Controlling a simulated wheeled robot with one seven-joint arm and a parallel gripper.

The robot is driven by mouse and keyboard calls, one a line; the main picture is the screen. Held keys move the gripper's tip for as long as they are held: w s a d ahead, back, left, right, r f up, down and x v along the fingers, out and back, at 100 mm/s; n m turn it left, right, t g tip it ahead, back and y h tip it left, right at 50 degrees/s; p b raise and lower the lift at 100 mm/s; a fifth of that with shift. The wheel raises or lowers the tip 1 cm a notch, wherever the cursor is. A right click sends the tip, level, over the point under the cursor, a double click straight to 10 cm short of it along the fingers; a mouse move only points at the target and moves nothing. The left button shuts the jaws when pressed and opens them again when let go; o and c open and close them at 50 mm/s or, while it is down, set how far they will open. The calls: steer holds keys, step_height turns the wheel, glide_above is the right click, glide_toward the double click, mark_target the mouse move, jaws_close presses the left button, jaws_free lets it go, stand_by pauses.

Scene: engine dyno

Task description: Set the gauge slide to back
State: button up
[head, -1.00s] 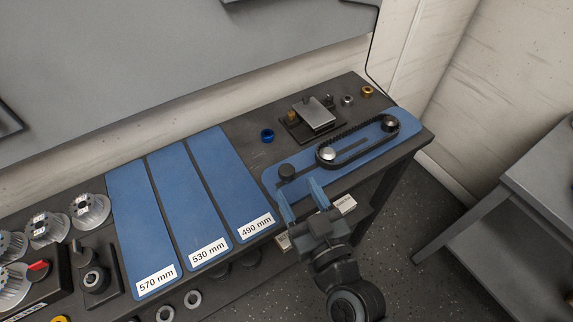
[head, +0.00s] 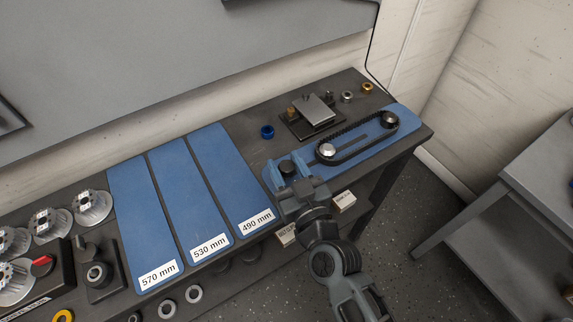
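The gauge is a blue plate (head: 398,118) at the right end of the bench, with a black toothed belt (head: 352,138) looped around two round pulleys. A dark round knob (head: 286,167) stands near the plate's left end; it appears to be the slide's knob. My gripper (head: 286,168) is over this left end, with one blue finger on each side of the knob. The fingers look spread, and I cannot see them touching the knob. The gripper's body hides the front left part of the plate and any slot there.
Left of the gauge lie blue strips marked 490 mm (head: 232,185), 530 mm (head: 190,205) and 570 mm (head: 145,225). A block fixture (head: 316,112) and a blue ring (head: 267,131) sit behind it. White tags (head: 344,201) hang at the bench's front edge.

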jaws_close()
stand_by(0.3)
steer(key=d+b, duration=0.1)
steer(key=w+d+b, duration=0.1)
steer(key=b, duration=0.1)
steer(key=shift+w+f, duration=0.15)
steer(key=shift+w, duration=0.15)
steer(key=shift+w+d+r+b, duration=0.3)
steer(key=shift+w+d+b, duration=0.2)
steer(key=shift+d+b, duration=0.4)
steer(key=shift+o, duration=1.6)
jaws_free()
steer(key=shift+f, duration=0.1)
steer(key=shift+s, duration=0.1)
